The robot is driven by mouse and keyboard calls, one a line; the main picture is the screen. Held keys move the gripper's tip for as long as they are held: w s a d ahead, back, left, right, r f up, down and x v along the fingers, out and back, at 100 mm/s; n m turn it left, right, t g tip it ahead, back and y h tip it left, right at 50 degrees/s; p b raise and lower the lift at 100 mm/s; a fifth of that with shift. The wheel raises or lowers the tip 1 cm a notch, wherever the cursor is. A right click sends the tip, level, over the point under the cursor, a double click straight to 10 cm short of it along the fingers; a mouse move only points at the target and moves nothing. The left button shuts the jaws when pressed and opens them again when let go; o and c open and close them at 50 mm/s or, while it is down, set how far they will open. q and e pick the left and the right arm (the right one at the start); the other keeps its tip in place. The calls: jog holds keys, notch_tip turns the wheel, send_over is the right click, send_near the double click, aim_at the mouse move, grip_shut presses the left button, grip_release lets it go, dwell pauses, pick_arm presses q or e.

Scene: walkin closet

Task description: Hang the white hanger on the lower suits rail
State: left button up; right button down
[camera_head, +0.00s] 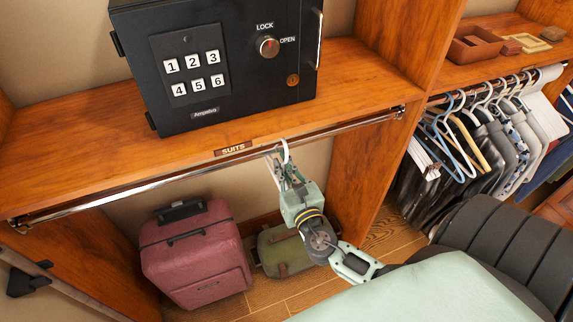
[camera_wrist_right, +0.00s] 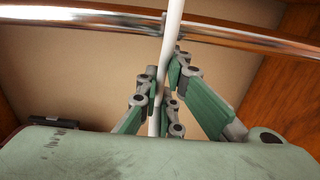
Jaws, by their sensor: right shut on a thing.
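The chrome suits rail (camera_head: 150,184) runs under the wooden shelf, below a SUITS label (camera_head: 233,148). My right gripper (camera_head: 284,178) is just below and in front of the rail, shut on the white hanger (camera_head: 286,152). The hanger's white hook reaches up to the rail's height and overlaps it in the picture. In the right wrist view, the hanger (camera_wrist_right: 172,38) stands near upright between the green fingers (camera_wrist_right: 165,92) and crosses in front of the rail (camera_wrist_right: 235,38). I cannot tell whether the hook is over the rail or touching it. My left gripper is out of view.
A black safe (camera_head: 225,60) stands on the shelf above the rail. A pink suitcase (camera_head: 196,255) and a green bag (camera_head: 284,250) stand on the floor below. Hanging clothes (camera_head: 500,140) fill the right bay, past a wooden divider (camera_head: 365,165). The suits rail is otherwise bare.

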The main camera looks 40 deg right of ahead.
jog(key=shift+w+d, duration=0.15)
jog(key=shift+w, duration=0.35)
jog(key=shift+w+d+f+b, duration=0.1)
jog(key=shift+w+f+b, duration=0.35)
jog(key=shift+w+f, duration=0.1)
jog(key=shift+w+f+b, duration=0.1)
jog(key=shift+f+b, duration=0.8)
jog(key=shift+f, duration=0.05)
jog(key=c, duration=1.8)
grip_release()
jog(key=shift+c, duration=0.2)
jog(key=v, duration=1.2)
jog(key=shift+d, duration=0.1)
